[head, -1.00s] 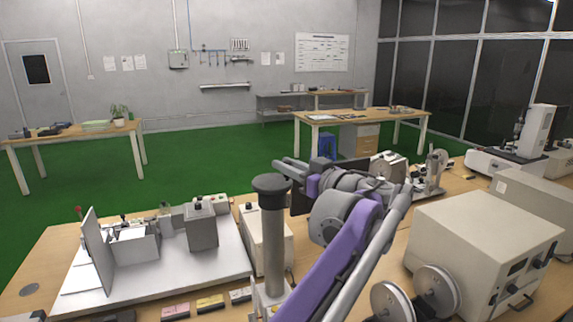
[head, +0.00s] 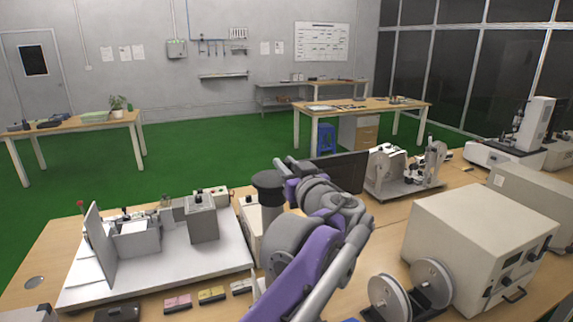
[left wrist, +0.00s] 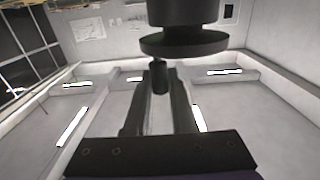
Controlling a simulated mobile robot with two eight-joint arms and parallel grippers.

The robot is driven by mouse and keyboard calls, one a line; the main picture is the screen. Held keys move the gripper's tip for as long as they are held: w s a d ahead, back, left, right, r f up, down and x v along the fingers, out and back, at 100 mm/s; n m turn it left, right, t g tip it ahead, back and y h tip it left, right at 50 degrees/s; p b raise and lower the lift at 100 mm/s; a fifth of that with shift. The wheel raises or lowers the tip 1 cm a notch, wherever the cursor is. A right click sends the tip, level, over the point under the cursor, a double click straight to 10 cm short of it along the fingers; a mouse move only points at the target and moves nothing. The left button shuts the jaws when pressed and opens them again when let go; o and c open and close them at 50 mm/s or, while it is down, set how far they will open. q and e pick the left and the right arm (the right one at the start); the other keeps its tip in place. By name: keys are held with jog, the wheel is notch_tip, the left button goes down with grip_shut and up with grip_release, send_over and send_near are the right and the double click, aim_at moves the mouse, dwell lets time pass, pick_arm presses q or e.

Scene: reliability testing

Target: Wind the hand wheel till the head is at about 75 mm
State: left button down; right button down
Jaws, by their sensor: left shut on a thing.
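A dark, flared round top (head: 268,181), which looks like the hand wheel, sits on a grey upright post. My left arm (head: 300,250) crosses in front of the post and hides its lower part. In the left wrist view a dark disc (left wrist: 185,43) shows close up, with a small dark peg (left wrist: 159,79) beside its rim. My left gripper (left wrist: 160,88) is shut on this peg, one finger on each side. Its fingertips are not clear in the head view. The moving head and any millimetre scale are hidden. My right gripper is not in view.
A white board with a grey fixture (head: 136,238) lies left of the post. A large beige box (head: 470,245) and two grey reels (head: 390,299) stand to the right. A dark panel (head: 345,170) and a reel stand (head: 392,168) are behind my arm.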

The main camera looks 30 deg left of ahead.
pick_arm(q)
jog(key=c, duration=0.8)
grip_release()
jog(key=shift+o, duration=0.2)
jog(key=v, duration=1)
jog(key=shift+s+d+b, duration=0.2)
jog(key=shift+d+b, duration=0.1)
